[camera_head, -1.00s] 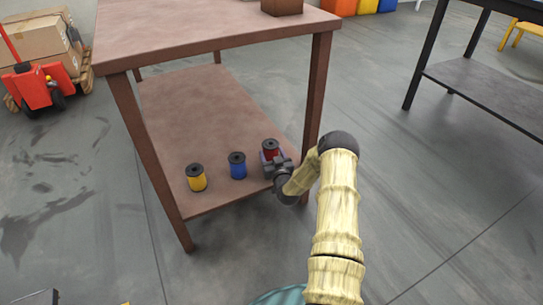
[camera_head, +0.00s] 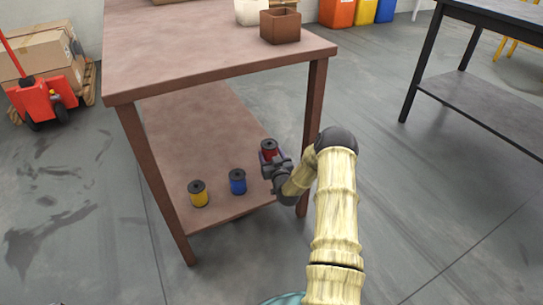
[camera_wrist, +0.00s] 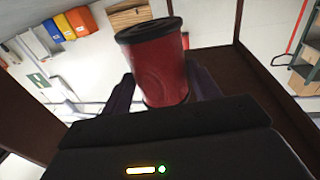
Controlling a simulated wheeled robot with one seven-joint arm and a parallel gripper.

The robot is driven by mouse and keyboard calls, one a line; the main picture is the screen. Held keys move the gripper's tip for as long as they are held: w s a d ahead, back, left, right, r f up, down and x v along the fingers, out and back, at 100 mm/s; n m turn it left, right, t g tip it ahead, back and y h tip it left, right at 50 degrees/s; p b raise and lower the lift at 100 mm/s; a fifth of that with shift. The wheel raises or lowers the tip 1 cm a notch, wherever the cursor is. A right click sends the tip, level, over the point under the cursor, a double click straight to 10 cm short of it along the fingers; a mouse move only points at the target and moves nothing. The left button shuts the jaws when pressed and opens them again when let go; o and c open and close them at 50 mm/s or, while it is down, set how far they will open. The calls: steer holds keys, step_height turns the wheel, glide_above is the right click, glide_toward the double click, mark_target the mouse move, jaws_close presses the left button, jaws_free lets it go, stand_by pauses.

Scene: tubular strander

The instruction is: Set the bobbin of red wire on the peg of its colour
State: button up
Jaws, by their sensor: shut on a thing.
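The bobbin of red wire (camera_head: 269,148) has black end flanges and is held in my gripper (camera_head: 271,158). In the wrist view the red bobbin (camera_wrist: 158,68) stands between the two fingers of my gripper (camera_wrist: 163,88), slightly tilted in the picture. My gripper is shut on it, near the right side of the table's lower shelf (camera_head: 205,125). Whether the bobbin is clear of the shelf is hard to tell from the head view alone. No coloured pegs are visible in these frames.
A blue bobbin (camera_head: 237,181) and a yellow bobbin (camera_head: 198,193) stand on the lower shelf, left of my gripper. The brown tabletop (camera_head: 200,50) lies above, its leg (camera_head: 313,125) close to my arm. A brown box (camera_head: 280,26) stands on top. A dark table (camera_head: 470,80) is at right.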

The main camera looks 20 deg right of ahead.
steer(key=s+a+r+n+y+p, duration=0.1)
steer(key=s+a+r+p, duration=0.3)
steer(key=a, duration=0.6)
steer(key=s+a+r+y+p, duration=0.1)
steer(key=s+a+r+p, duration=0.2)
steer(key=s+a+p, duration=0.5)
steer(key=a+p, duration=0.2)
steer(key=p, duration=0.1)
steer(key=shift+s+a+r+n+y, duration=0.15)
steer(key=shift+a+r+n+y, duration=0.05)
steer(key=shift+r+n+y, duration=0.2)
steer(key=shift+d, duration=0.15)
